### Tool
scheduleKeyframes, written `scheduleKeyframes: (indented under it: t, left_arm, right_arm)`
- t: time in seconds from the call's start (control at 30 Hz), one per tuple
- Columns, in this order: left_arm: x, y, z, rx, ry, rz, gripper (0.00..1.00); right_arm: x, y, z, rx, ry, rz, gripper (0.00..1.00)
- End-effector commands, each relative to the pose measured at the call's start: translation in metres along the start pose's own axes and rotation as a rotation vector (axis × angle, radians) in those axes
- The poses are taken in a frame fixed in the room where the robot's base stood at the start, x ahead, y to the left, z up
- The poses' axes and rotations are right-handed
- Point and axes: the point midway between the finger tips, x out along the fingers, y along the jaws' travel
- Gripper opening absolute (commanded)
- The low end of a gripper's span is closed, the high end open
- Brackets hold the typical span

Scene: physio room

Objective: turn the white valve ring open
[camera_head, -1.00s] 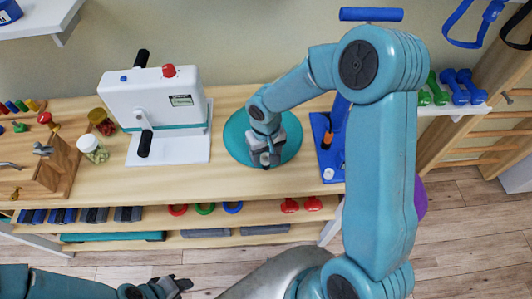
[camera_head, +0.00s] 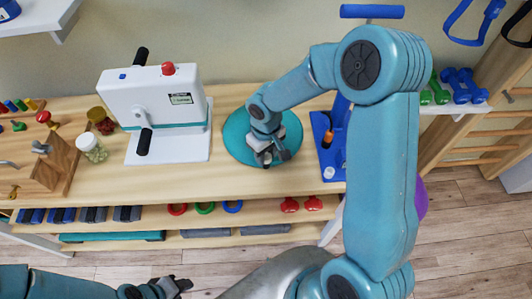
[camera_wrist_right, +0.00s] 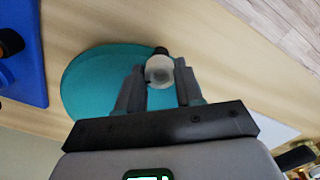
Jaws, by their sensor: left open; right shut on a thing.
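My right gripper (camera_head: 270,160) is over the near part of a round teal disc (camera_head: 240,148) on the wooden bench. In the right wrist view the right gripper (camera_wrist_right: 159,82) is closed around a small round whitish piece, which looks like the white valve ring (camera_wrist_right: 159,69). A small dark part shows just beyond it. In the head view the fingers mostly hide this piece. My left gripper (camera_head: 178,285) is open and empty, low at the bottom of the head view, away from the bench.
A white box device with a red knob (camera_head: 168,69) and black handles stands left of the disc. A jar (camera_head: 92,149) is beside it. A blue board (camera_head: 327,158) lies close right of the disc. The bench front (camera_head: 215,180) is bare.

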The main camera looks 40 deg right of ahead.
Motion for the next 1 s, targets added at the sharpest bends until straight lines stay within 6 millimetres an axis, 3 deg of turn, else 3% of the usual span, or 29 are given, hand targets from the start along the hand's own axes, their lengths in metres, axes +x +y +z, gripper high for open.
scheduleKeyframes:
  t: [0.23,0.27,0.3,0.33,0.7,0.87,1.0]
  left_arm:
    - [-0.001,0.0,0.0,0.0,0.0,0.0,0.43]
    - [-0.001,0.0,0.0,0.0,0.0,0.0,0.43]
    - [-0.001,0.0,0.0,0.0,0.0,0.0,0.43]
    - [0.0,0.0,0.0,0.0,0.0,0.0,0.43]
    - [0.0,0.0,0.0,0.0,0.0,0.0,0.43]
    - [0.001,0.0,0.0,0.0,0.0,0.0,0.43]
    - [0.002,-0.001,0.0,0.0,0.0,0.0,0.43]
  right_arm:
    - [-0.001,0.0,-0.001,-0.001,0.003,0.001,0.05]
    - [-0.001,0.0,-0.001,-0.001,0.003,0.001,0.46]
    - [-0.001,0.0,-0.001,-0.001,0.003,0.001,0.59]
    - [-0.001,0.0,-0.001,-0.001,0.003,0.001,0.6]
    - [-0.008,0.0,-0.001,0.001,0.003,0.002,0.6]
    - [-0.039,0.001,-0.002,0.002,0.008,0.003,0.6]
    - [-0.077,0.0,-0.002,0.0,0.01,0.002,0.6]
